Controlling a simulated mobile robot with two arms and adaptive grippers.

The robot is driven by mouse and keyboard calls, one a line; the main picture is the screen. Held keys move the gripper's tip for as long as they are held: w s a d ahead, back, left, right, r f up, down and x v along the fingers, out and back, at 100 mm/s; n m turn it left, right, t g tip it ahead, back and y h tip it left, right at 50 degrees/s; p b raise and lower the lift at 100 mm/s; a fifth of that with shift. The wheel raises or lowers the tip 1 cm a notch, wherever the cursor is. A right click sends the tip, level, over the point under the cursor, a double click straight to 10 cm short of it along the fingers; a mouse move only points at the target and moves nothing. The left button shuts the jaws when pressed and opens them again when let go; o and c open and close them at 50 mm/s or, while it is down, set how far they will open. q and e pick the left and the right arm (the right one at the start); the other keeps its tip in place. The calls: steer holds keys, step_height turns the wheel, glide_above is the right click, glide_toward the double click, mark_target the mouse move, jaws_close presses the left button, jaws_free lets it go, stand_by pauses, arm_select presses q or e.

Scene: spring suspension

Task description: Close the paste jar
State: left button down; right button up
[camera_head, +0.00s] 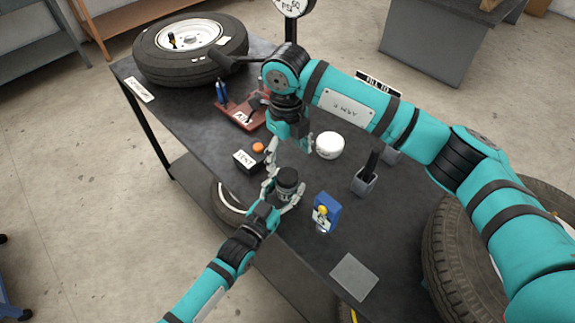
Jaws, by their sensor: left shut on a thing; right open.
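A small jar with a black top (287,177) and a paler body stands near the front edge of the workbench. My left gripper (284,194) is shut around the lower part of this jar, and its fingers hide much of the body. I cannot tell whether the black top is a seated lid or lies loosely on the jar. My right gripper (288,153) is open and points down just above and behind the jar. Its fingers are apart, and I see nothing held between them.
A white round container (329,146) stands right of my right gripper. A black labelled box (248,160), an orange ball (258,147), a blue item (325,212), a grey cup (363,182) and a grey plate (354,276) share the dark workbench (305,245). A wheel (190,45) lies at the far end.

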steer(key=shift+r, duration=2.3)
arm_select(q)
steer(key=shift+c, duration=2)
jaws_free()
steer(key=v, duration=1.2)
steer(key=shift+f, duration=0.1)
